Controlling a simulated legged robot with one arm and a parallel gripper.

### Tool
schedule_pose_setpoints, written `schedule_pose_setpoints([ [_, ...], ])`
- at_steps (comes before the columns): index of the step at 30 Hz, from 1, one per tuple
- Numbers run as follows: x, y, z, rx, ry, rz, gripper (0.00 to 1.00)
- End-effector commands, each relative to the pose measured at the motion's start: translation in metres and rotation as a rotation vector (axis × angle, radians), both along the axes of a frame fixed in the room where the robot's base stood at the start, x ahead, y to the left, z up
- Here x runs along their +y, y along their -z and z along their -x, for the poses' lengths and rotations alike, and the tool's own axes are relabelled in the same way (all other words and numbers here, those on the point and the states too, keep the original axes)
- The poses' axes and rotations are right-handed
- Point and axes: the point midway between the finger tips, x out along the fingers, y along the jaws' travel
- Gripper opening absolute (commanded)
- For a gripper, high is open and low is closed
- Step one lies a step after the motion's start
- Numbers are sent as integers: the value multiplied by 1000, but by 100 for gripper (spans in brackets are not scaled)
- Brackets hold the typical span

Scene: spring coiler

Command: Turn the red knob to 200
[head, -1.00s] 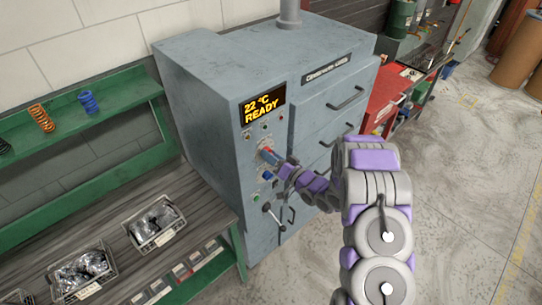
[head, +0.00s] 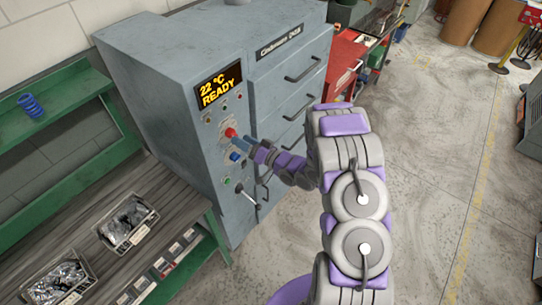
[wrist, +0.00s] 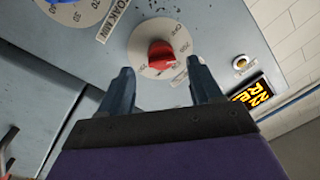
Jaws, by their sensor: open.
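The red knob (head: 230,132) is on the front of a grey-blue oven cabinet (head: 165,85), below a display (head: 219,84) reading "22 °C READY". In the wrist view the red knob (wrist: 161,54) sits on a round pale dial (wrist: 150,42) with printed numbers, too small to read surely. My gripper (wrist: 157,82) is open, its two dark fingers apart and pointing at the knob. The knob appears between and beyond the fingertips, and the fingers do not visibly touch it. In the head view my gripper (head: 241,142) is just right of the knob.
A blue knob (head: 235,157) and a lever (head: 247,194) are below the red knob. Drawer handles (head: 303,70) stick out on the cabinet's right part. A workbench with wire baskets (head: 128,222) stands at left.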

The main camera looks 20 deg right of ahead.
Motion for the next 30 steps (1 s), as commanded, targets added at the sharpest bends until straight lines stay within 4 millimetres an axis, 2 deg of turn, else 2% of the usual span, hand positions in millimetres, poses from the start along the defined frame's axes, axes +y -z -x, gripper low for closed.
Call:
schedule_pose_setpoints([
  [3, -17, 3, 18, 3, 4, 3, 64],
  [18, -72, 7, 85, 0, 5, 2, 64],
  [24, -83, 8, 100, 0, 2, 3, 64],
  [30, -86, 8, 104, 0, 2, 1, 64],
])
